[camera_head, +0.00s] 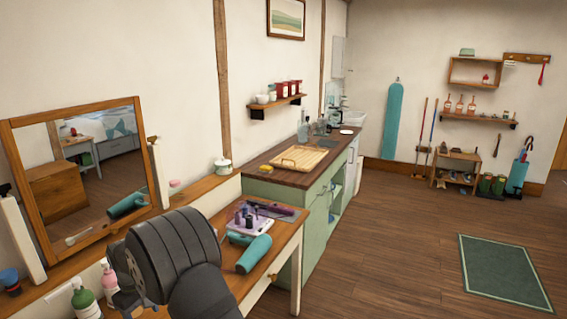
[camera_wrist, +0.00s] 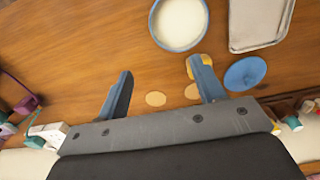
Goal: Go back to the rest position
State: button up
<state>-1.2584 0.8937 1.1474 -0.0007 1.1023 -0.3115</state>
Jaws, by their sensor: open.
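My gripper (camera_wrist: 162,72) shows in the wrist view with its two blue-grey fingers spread apart and nothing seen between the tips. It is over a wooden surface (camera_wrist: 80,50). A tan disc (camera_wrist: 156,98) lies in view between the fingers, and another (camera_wrist: 192,91) shows beside the right finger. A yellow item (camera_wrist: 207,60) is partly hidden behind the right fingertip; I cannot tell whether they touch. In the head view my dark arm fills the lower middle in front of the dressing table (camera_head: 284,240), and my fingers are hidden there.
A blue-rimmed bowl (camera_wrist: 180,47), a pale tray (camera_wrist: 262,46) and a blue cone-like item (camera_wrist: 245,73) lie ahead of the fingers. A teal hair dryer (camera_head: 254,254), a mirror (camera_head: 28,190) and bottles (camera_head: 84,300) surround my arm.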

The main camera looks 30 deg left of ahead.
jog(key=w+d+f+m, duration=0.3)
jog(key=w+d+m, duration=0.4)
jog(key=w+d, duration=1.5)
jog(key=w+d+f+m, duration=0.2)
jog(key=w+d+m, duration=0.1)
jog(key=d, duration=1)
jog(key=w+d+f+m, duration=0.2)
jog(key=w+d+m, duration=0.2)
jog(key=d, duration=0.8)
jog(key=shift+w+d, duration=0.35)
jog(key=shift+w, duration=0.5)
